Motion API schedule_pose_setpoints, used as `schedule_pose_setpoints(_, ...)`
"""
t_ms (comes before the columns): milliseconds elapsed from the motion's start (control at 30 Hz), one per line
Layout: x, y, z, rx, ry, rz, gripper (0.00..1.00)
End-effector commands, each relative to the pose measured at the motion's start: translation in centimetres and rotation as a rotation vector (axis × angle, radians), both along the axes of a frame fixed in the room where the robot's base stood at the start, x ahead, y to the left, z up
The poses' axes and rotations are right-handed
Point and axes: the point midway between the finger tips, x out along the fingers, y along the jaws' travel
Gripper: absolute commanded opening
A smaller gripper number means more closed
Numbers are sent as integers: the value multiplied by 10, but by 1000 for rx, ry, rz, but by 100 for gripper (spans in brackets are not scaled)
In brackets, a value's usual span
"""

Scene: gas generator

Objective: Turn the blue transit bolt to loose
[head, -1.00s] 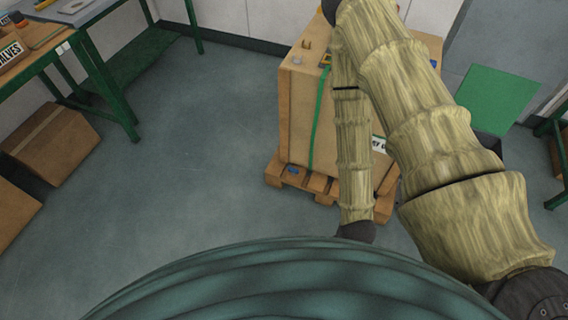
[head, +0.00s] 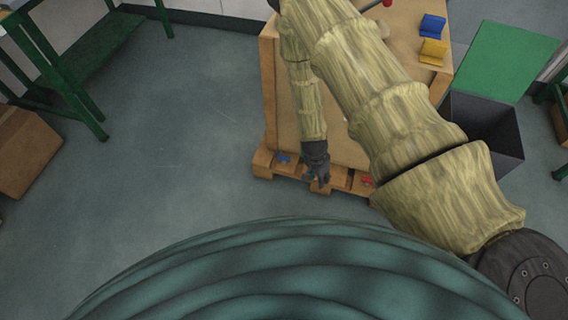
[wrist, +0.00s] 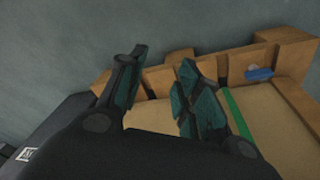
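A small blue piece, which looks like the blue transit bolt (head: 283,158), sits on the front of the wooden pallet (head: 262,168) under the tan crate, left of my gripper. It also shows in the wrist view (wrist: 258,73), on the pallet right of my fingers. My gripper (head: 319,180) points down just in front of the crate's near face, close to the pallet's front edge. In the wrist view my gripper (wrist: 163,68) has its two fingers apart with nothing between them. It does not touch the blue bolt. The bolt's turned position is too small to read.
A red piece (head: 366,181) sits on the pallet to the right. The crate top (head: 405,35) carries a blue bracket (head: 432,25) and a yellow one (head: 433,50). A dark bin (head: 490,135) stands right of the crate.

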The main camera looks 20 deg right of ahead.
Motion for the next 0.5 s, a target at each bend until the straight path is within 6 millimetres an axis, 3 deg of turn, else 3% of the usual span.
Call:
schedule_pose_setpoints(33,26,2,-24,0,-21,-80,34)
schedule_pose_setpoints(200,101,13,-55,22,-73,-382,34)
schedule_pose_setpoints(400,180,37,-73,79,-113,-692,34)
schedule_pose_setpoints(500,207,49,-75,107,-119,-802,34)
